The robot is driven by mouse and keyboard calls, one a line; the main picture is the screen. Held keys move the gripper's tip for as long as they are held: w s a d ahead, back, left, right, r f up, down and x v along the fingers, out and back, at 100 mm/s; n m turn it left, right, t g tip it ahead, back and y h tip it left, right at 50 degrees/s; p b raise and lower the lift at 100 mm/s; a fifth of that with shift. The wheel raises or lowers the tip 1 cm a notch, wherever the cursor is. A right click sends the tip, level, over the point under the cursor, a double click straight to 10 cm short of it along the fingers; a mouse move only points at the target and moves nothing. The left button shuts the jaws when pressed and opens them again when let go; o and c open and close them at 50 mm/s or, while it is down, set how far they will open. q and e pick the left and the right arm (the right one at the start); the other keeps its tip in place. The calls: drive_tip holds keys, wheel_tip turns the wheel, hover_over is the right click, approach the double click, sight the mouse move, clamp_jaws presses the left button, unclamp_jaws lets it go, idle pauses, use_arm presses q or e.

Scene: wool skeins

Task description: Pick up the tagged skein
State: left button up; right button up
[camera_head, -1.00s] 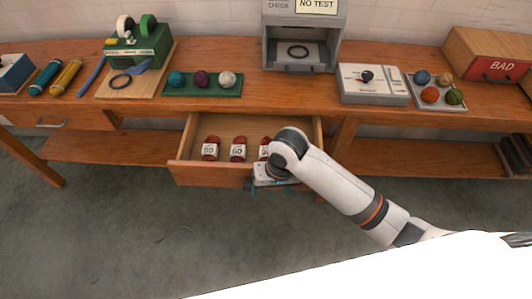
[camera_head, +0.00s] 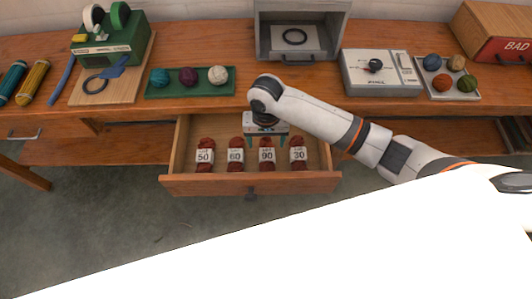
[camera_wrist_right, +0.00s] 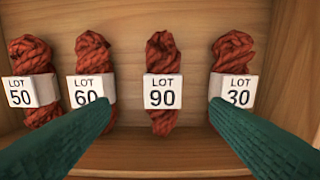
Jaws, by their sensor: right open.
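Several rust-red wool skeins lie in a row in the open drawer (camera_head: 255,186). Each carries a white lot tag: LOT 50 (camera_head: 204,156), LOT 60 (camera_head: 235,155), LOT 90 (camera_head: 267,155) and LOT 30 (camera_head: 298,155). My right gripper (camera_head: 265,132) is over the back of the drawer, behind LOT 90. In the right wrist view its two green fingers are apart and empty, with the LOT 90 skein (camera_wrist_right: 162,90) between them. The left fingertip overlaps the LOT 60 skein (camera_wrist_right: 95,60); the right one overlaps the LOT 30 skein (camera_wrist_right: 233,55). My left gripper is not visible.
The wooden bench top (camera_head: 220,110) runs behind the drawer. It holds a green tray (camera_head: 190,92) of wool balls, a grey test box (camera_head: 300,45), a scale-like device (camera_head: 380,80), another tray of balls (camera_head: 448,92) and a BAD box (camera_head: 495,40).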

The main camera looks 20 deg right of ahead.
sight(267, 153)
wheel_tip(267, 153, down, 2)
drive_tip(key=shift+f, duration=0.25)
drive_tip(key=f, duration=0.5)
drive_tip(key=shift+d, duration=0.25)
drive_tip(key=shift+w+f, duration=0.1)
drive_tip(key=shift+f, duration=0.35)
drive_tip(key=shift+c, duration=1.1)
use_arm(q)
drive_tip(key=shift+s+f, duration=0.1)
drive_tip(key=shift+f, duration=0.1)
use_arm(e)
drive_tip(key=c, duration=0.9)
